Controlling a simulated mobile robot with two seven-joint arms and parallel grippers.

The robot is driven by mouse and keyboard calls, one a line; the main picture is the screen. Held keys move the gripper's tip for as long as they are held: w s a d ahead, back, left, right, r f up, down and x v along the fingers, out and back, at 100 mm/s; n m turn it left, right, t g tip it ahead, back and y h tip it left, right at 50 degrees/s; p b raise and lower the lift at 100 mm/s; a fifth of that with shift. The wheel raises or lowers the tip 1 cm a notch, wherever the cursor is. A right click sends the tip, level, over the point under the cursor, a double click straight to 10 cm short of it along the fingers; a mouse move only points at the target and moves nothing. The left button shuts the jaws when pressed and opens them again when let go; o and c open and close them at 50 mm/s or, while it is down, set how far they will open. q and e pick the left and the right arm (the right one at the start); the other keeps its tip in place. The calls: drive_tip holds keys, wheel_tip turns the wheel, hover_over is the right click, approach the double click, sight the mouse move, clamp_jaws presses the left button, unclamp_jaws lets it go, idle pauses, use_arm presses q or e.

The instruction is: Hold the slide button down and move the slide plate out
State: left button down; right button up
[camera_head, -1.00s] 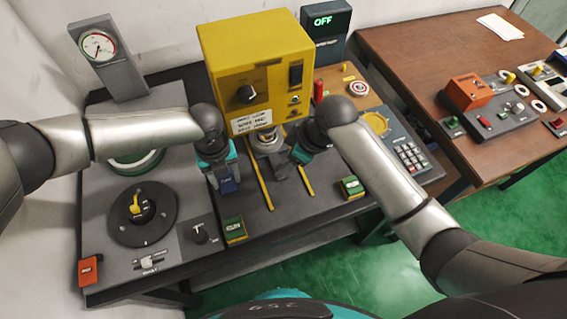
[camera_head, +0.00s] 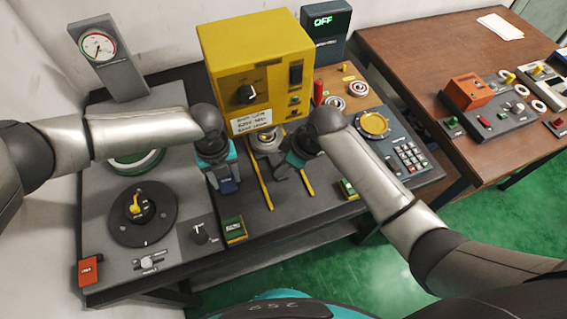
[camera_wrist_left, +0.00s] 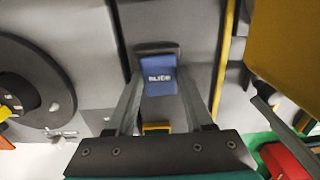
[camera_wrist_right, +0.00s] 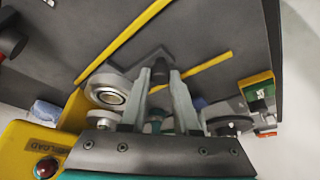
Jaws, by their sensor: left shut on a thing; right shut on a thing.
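The blue slide button (camera_wrist_left: 158,75), with white lettering, lies between the two fingers of my left gripper (camera_wrist_left: 158,88), which is shut on it. In the head view the button (camera_head: 228,186) sits just below that gripper. The slide plate (camera_wrist_right: 128,77) is grey, with a round metal ring seat (camera_wrist_right: 108,95) and a dark upright handle (camera_wrist_right: 160,70). My right gripper (camera_wrist_right: 160,82) is shut on this handle. In the head view the right gripper (camera_head: 300,168) partly hides the plate, which lies between two yellow rails (camera_head: 262,186).
A yellow machine housing (camera_head: 258,60) stands right behind the plate. A green button (camera_head: 234,228) is at the front left and another (camera_head: 348,188) at the right. A rotary dial (camera_head: 145,213) is on the left bench. A keypad (camera_head: 410,157) is on the right.

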clamp_jaws()
idle(0.9)
